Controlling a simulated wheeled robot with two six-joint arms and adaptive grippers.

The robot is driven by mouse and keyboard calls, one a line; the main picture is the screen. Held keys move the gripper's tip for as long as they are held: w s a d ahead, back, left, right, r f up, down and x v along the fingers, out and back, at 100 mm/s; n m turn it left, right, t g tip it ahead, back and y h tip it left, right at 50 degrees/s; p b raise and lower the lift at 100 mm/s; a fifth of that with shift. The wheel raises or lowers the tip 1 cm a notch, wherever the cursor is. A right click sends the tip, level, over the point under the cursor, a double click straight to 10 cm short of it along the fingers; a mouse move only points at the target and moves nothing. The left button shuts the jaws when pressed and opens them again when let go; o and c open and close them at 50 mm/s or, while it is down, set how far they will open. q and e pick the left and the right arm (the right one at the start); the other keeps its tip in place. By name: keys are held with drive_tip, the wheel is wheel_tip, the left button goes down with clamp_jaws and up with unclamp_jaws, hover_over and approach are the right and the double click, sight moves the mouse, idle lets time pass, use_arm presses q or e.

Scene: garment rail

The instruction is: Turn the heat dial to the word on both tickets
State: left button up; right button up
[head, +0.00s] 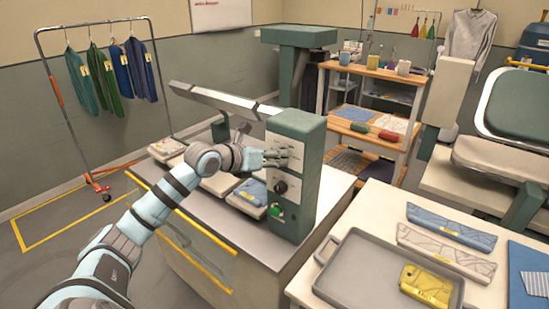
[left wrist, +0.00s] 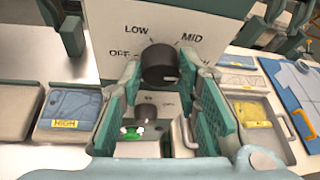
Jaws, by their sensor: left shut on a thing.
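The dark heat dial (left wrist: 160,58) sits on the white panel in the left wrist view, with LOW, OFF and MID showing; the label at right is mostly hidden. I cannot make out the dial's pointer. My left gripper (head: 278,158) is at the upper panel of the green control box (head: 309,180); in the left wrist view its fingers (left wrist: 158,72) are shut around the dial. A yellow ticket (left wrist: 65,124) on a folded blue garment reads HIGH. My right gripper is out of view.
Below the dial are a smaller black knob (head: 280,187) and a green button (head: 276,210). Folded garments lie on the counter beside the box. A garment rail (head: 98,25) stands at left, shelves (head: 375,120) behind. A white table (head: 390,208) with folded packets is at right.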

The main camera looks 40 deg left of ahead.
use_arm(q)
drive_tip(key=shift+f, duration=0.15)
idle(0.3)
drive_tip(key=o, duration=1.2)
drive_tip(key=shift+c, duration=0.2)
approach(288, 124)
drive_tip(key=x, duration=0.4)
drive_tip(key=shift+w+d+f, duration=0.1)
drive_tip(key=shift+w, duration=0.15)
